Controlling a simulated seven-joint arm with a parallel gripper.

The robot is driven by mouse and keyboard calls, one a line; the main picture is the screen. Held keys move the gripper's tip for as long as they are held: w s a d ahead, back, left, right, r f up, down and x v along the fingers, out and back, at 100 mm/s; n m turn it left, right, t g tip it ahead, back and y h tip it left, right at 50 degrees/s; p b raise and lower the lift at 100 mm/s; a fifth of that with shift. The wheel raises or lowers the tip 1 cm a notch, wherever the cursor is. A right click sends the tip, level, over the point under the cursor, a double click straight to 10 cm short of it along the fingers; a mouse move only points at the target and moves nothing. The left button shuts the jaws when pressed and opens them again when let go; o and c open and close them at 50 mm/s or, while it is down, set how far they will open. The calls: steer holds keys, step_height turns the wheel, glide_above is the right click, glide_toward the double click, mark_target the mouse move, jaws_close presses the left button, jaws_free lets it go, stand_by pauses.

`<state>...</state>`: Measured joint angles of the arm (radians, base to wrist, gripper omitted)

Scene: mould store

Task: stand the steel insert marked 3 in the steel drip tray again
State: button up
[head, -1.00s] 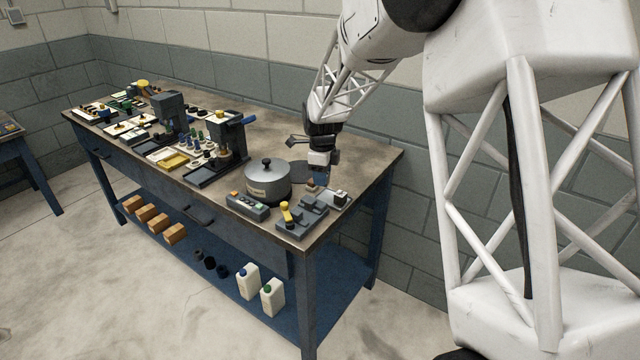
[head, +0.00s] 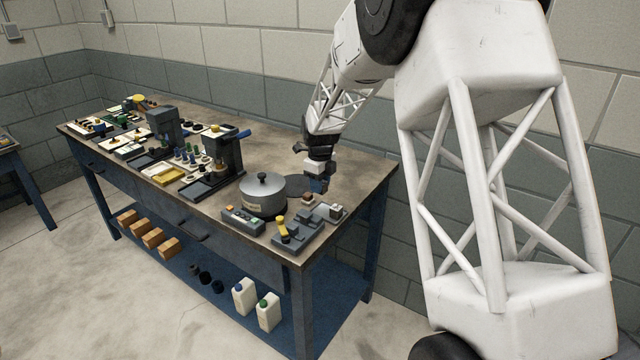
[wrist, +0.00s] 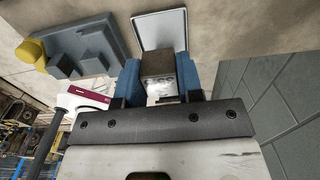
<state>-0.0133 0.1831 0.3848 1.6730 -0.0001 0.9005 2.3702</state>
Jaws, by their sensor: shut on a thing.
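My gripper (wrist: 160,82) is shut on a small steel block, the steel insert (wrist: 158,64), between its two blue fingers. Its exposed face is bright and worn; I cannot read a 3 on it. In the wrist view the shallow, pale-rimmed steel drip tray (wrist: 161,18) lies just beyond the insert, which overlaps its near end. The visible part of the tray is bare. Whether the insert touches the tray, I cannot tell. In the head view my gripper (head: 317,186) is low over the bench's right end, behind the stepped grey fixture.
The stepped grey fixture (head: 290,235) with a yellow knob stands beside the tray; it also shows in the wrist view (wrist: 85,45). A lidded steel pot (head: 262,195) and a button box (head: 243,220) are close by. The bench's right edge is near. Bare bench (head: 355,160) lies behind.

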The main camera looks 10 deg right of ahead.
steer(key=shift+f, duration=0.1)
glide_above(320, 210)
steer(key=shift+f, duration=2.4)
steer(key=shift+f, duration=0.95)
stand_by(1.7)
steer(key=o, duration=1)
steer(key=shift+c, duration=0.2)
steer(key=shift+r, duration=0.25)
steer(key=shift+r, duration=1.95)
steer(key=o, duration=0.6)
steer(key=shift+c, duration=0.2)
